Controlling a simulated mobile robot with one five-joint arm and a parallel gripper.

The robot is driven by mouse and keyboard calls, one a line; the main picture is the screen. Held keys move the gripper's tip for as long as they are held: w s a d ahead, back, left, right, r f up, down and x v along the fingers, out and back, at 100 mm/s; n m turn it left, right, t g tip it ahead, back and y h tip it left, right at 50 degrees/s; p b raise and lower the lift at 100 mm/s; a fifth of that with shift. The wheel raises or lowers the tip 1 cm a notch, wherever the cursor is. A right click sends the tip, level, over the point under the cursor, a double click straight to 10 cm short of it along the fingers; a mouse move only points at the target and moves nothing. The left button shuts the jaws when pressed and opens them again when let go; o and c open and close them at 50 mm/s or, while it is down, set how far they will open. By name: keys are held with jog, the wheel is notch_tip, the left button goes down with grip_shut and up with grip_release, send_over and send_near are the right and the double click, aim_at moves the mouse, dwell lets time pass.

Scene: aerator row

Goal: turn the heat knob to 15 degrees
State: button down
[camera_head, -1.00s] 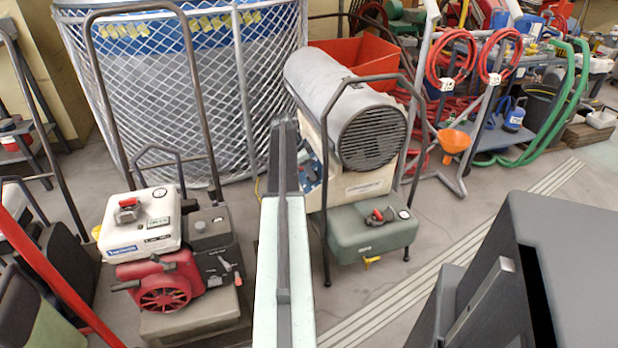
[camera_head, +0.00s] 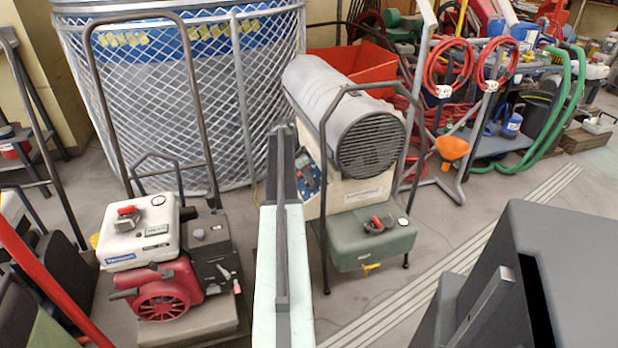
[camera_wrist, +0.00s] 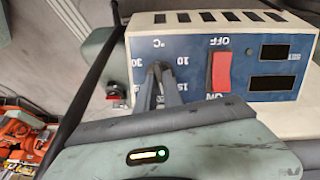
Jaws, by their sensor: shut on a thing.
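The heater (camera_head: 325,90) is a grey cylinder on a cream body above a green tank. Its blue control panel (camera_head: 306,172) is partly covered by my arm in the head view. In the wrist view the panel (camera_wrist: 205,50) appears upside down, with a °C scale marked 10, 15 and 30. My gripper (camera_wrist: 158,70) is at this scale, its fingers shut on the heat knob. The knob is mostly hidden by the fingers, and its pointer cannot be read. In the head view my gripper (camera_head: 281,128) is seen from behind, beside the heater.
A red rocker switch (camera_wrist: 221,71) marked OFF and ON sits close to my fingers, with two dark displays beyond it. The heater's tube frame (camera_head: 322,190) stands nearby. A red and white engine unit (camera_head: 160,250) is left, and an orange funnel (camera_head: 452,147) right.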

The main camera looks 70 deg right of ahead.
jog(key=n, duration=0.5)
jog(key=shift+w+f+g+y+b, duration=0.15)
jog(key=shift+w+g+y+b, duration=0.15)
jog(key=shift+w+g, duration=0.1)
jog(key=shift+n+g+b, duration=0.3)
jog(key=shift+n+g, duration=0.1)
jog(key=shift+n, duration=1.7)
jog(key=shift+a, duration=0.1)
jog(key=c, duration=1.5)
grip_release()
